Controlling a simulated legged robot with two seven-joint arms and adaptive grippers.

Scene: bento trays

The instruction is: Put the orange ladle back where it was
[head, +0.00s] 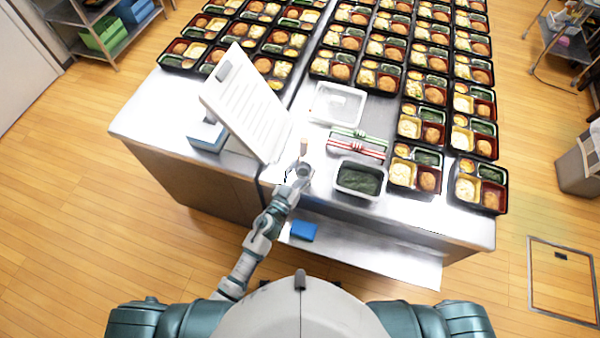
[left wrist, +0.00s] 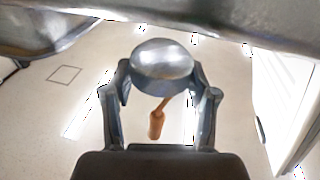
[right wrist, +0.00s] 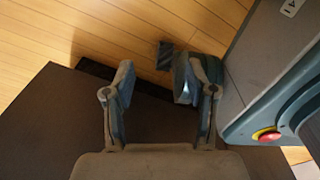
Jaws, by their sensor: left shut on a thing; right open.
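The ladle has a rounded silver bowl (left wrist: 162,62) and an orange-brown handle (left wrist: 156,122). In the left wrist view the bowl sits between the two fingers of my left gripper (left wrist: 164,84), which is shut on it. In the head view my left gripper (head: 298,175) is at the counter's front edge, between the white board and the dark green food container, with the handle (head: 303,147) pointing away from me. My right gripper (right wrist: 162,85) is open and empty in the right wrist view, over dark surfaces beside my body; it does not show in the head view.
A white slatted board (head: 240,100) leans left of the gripper. A container of dark green food (head: 360,196) is close on the right. Green tongs (head: 359,134), red tongs (head: 357,150) and a clear tray (head: 318,104) lie behind. Several bento trays (head: 489,205) fill the counter's back and right.

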